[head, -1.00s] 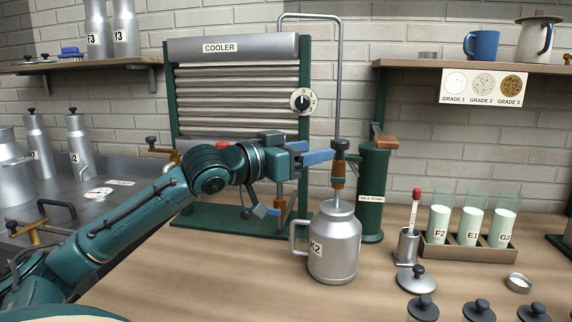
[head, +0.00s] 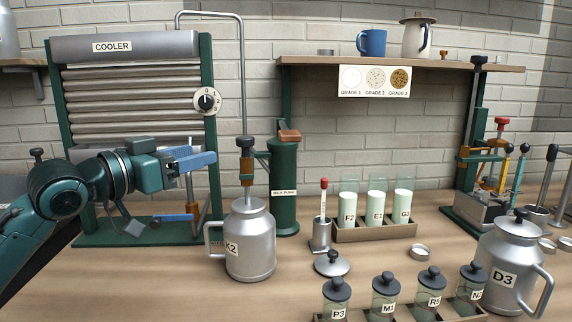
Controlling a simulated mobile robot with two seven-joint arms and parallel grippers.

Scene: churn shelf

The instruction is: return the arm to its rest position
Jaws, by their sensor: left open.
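My left arm comes in from the left edge. No object shows between the fingers. A silver can labelled K2 (head: 250,245) stands upright on the counter just right of the gripper. A tap with a copper-coloured body (head: 247,165) hangs over the can's mouth. My right gripper does not show.
A green milk pump (head: 284,190) stands behind the can. A rack of labelled glass tubes (head: 377,233), a small metal cup (head: 321,236), lidded jars (head: 385,290) and a D3 can (head: 505,262) stand to the right. A shelf (head: 400,63) hangs above. Bare counter lies in front of K2.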

